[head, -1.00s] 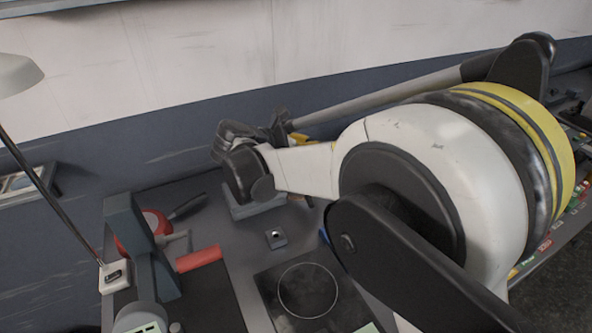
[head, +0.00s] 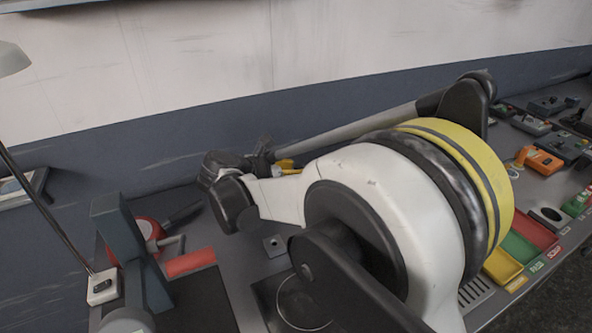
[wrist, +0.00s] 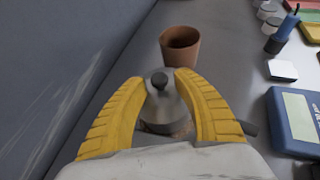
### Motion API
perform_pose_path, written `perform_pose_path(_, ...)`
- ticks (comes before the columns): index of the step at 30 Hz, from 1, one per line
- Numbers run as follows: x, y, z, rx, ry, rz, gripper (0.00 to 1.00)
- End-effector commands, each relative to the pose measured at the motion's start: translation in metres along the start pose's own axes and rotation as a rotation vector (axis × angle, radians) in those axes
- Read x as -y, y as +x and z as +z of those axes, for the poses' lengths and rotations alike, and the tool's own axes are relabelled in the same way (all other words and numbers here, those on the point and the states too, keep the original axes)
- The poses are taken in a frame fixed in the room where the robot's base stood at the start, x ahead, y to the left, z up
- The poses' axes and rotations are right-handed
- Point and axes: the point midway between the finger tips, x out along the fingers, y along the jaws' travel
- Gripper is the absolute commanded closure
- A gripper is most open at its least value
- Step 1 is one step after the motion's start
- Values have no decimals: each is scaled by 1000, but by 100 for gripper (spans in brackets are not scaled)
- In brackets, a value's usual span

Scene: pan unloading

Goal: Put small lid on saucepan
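In the wrist view, my gripper (wrist: 163,78) has its two yellow fingers on either side of a small grey lid (wrist: 164,110) with a black knob. Both fingers lie close along its sides, but I cannot tell whether they press on it. Something brownish and a dark bar, perhaps a pan handle (wrist: 250,129), show under and beside it. I cannot tell whether this is the saucepan. In the head view my arm hides the fingers and lid, apart from a bit of yellow. A red pan (head: 149,229) with a dark handle sits at the left.
A terracotta pot (wrist: 180,46) stands beyond my gripper. A blue box (wrist: 294,122) and a white block (wrist: 282,70) are at the right. A grey wall (wrist: 50,70) runs along the left. Coloured trays (head: 521,249) line the bench's right side.

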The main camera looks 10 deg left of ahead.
Motion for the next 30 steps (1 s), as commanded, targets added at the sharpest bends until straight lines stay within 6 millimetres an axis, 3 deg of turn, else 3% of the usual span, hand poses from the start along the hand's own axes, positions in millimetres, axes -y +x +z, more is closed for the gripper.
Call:
perform_pose_path(10,0,-3,4,0,0,0,65)
perform_pose_path(21,0,-64,5,0,-1,1,65)
perform_pose_path(30,0,-77,3,0,0,0,65)
